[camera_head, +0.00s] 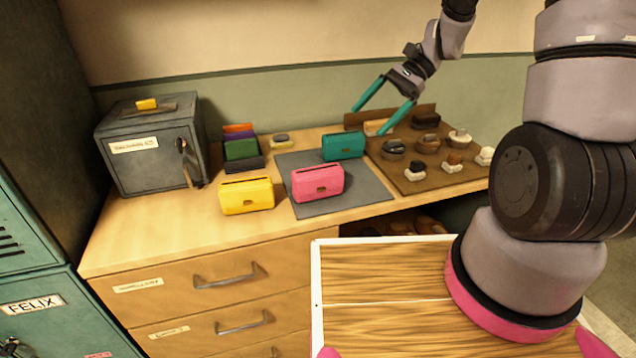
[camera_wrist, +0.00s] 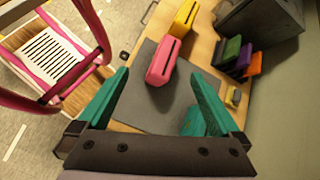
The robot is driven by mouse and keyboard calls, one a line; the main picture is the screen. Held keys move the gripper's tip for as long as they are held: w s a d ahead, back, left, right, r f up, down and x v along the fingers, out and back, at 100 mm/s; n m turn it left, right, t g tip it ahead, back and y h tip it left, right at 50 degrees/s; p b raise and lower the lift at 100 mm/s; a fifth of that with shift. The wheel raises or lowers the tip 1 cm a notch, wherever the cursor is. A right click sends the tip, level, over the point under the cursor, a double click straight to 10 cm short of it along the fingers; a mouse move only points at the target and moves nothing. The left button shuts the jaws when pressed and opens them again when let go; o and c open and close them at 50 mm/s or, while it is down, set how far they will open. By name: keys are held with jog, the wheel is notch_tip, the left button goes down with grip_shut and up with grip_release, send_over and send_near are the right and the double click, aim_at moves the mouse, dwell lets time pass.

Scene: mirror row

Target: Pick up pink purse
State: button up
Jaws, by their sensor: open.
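The pink purse (camera_head: 318,183) stands on a grey mat (camera_head: 352,196) on the wooden counter, near the front edge. It has a dark slot along its top and a small clasp on its front. In the wrist view the pink purse (camera_wrist: 163,60) lies ahead of and between the finger directions. My gripper (camera_head: 384,113) is open and empty, raised above the back of the counter, behind and to the right of the purse. In the wrist view my gripper (camera_wrist: 163,86) shows two teal fingers spread wide, not touching the purse.
A yellow purse (camera_head: 247,196) stands left of the pink one, a teal purse (camera_head: 343,146) behind it. A brown board (camera_head: 420,182) with several small items lies right. A grey metal box (camera_head: 152,150) and several coloured purses (camera_head: 241,149) stand left. Drawers (camera_head: 220,290) are below.

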aim_at(318, 180)
jog(key=a+f+m+y, duration=0.1)
jog(key=f, duration=0.3)
jog(key=w+a+f+m+y, duration=0.1)
jog(key=f+m, duration=0.1)
jog(key=f, duration=0.2)
jog(key=a+f+m+g+y, duration=0.1)
jog(key=f+y, duration=0.1)
jog(key=f, duration=0.3)
jog(key=shift+w+a, duration=0.25)
jog(key=shift+w, duration=0.05)
jog(key=x, duration=1)
jog(key=shift+s+a+f, duration=0.15)
jog(key=shift+a+f, duration=0.1)
jog(key=shift+a, duration=0.05)
grip_shut()
jog(key=shift+r, duration=0.1)
